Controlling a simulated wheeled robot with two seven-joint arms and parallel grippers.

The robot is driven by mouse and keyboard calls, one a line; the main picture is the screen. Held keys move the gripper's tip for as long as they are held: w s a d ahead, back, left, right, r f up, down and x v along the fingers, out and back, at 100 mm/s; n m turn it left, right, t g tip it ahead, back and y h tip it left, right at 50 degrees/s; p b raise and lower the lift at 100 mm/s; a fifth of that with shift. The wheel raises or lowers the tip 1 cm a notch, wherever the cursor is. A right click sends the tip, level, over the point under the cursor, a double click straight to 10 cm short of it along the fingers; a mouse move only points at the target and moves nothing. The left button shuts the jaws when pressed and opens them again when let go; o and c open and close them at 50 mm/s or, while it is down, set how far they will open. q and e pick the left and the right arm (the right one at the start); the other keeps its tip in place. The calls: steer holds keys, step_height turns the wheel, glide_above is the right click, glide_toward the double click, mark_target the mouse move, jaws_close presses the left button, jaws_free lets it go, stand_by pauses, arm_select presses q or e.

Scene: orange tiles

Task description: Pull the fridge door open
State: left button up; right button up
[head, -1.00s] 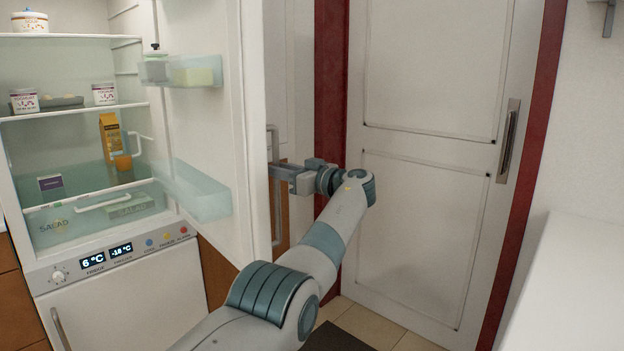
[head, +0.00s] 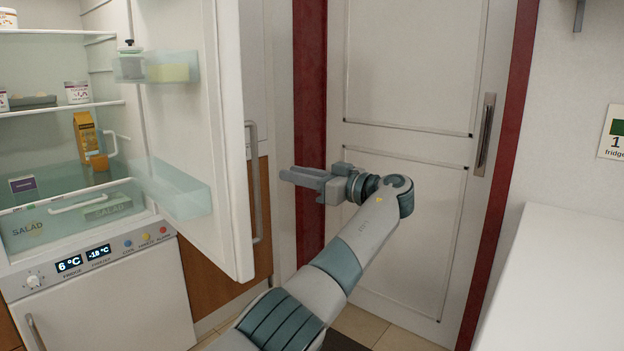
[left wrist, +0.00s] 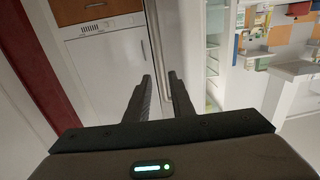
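The fridge door (head: 190,110) stands wide open in the head view, with its shelves facing left and the lit fridge interior (head: 60,140) exposed. The door's vertical bar handle (head: 254,185) is on its far side. My left gripper (head: 290,178) is to the right of the handle, apart from it, with nothing held. In the left wrist view its two fingers (left wrist: 160,88) are spread with a gap between them, and the door edge and handle (left wrist: 175,50) lie beyond the tips. My right gripper is not seen.
A closed white room door (head: 410,150) with a red frame stands behind my left arm. A white surface (head: 560,280) is at the right. The freezer drawer front (head: 110,300) is shut below the fridge. Tiled floor shows between.

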arm_select(q)
steer(key=shift+v, duration=2.05)
